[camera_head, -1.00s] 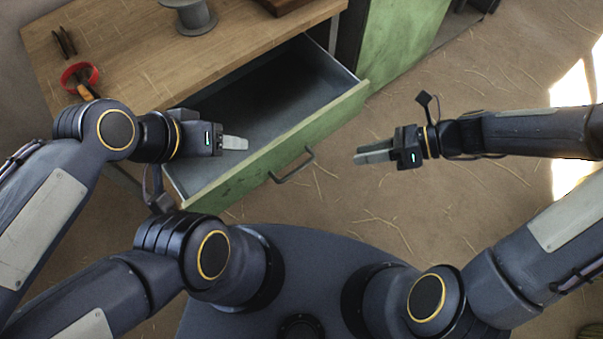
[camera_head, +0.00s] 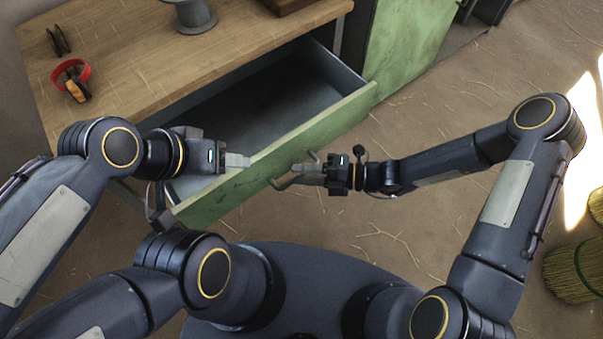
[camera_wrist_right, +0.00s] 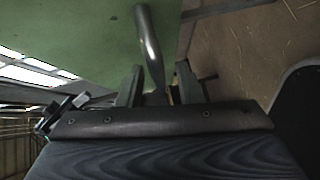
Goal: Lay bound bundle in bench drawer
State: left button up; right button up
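The green bench drawer (camera_head: 335,125) is pulled out. Its visible grey inside looks empty, though my left arm hides part of it. No bound bundle can be made out. My right gripper (camera_head: 299,175) is at the drawer's metal handle (camera_head: 283,184). In the right wrist view, the handle (camera_wrist_right: 149,45) reaches down between the two spread fingers (camera_wrist_right: 158,88), with gaps showing beside it. My left gripper (camera_head: 237,160) is over the drawer near its front wall. Its fingers overlap in the head view, and nothing is seen in them.
The wooden bench top (camera_head: 140,65) holds a grey spool (camera_head: 192,14), a red ring-shaped item (camera_head: 70,72) and a dark block (camera_head: 284,5). A green cabinet front (camera_head: 410,40) stands right of the drawer. Straw broom heads (camera_head: 575,270) lie at the right edge. Floor right of the drawer is clear.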

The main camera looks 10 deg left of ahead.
jog(key=shift+a, duration=0.45)
grip_shut()
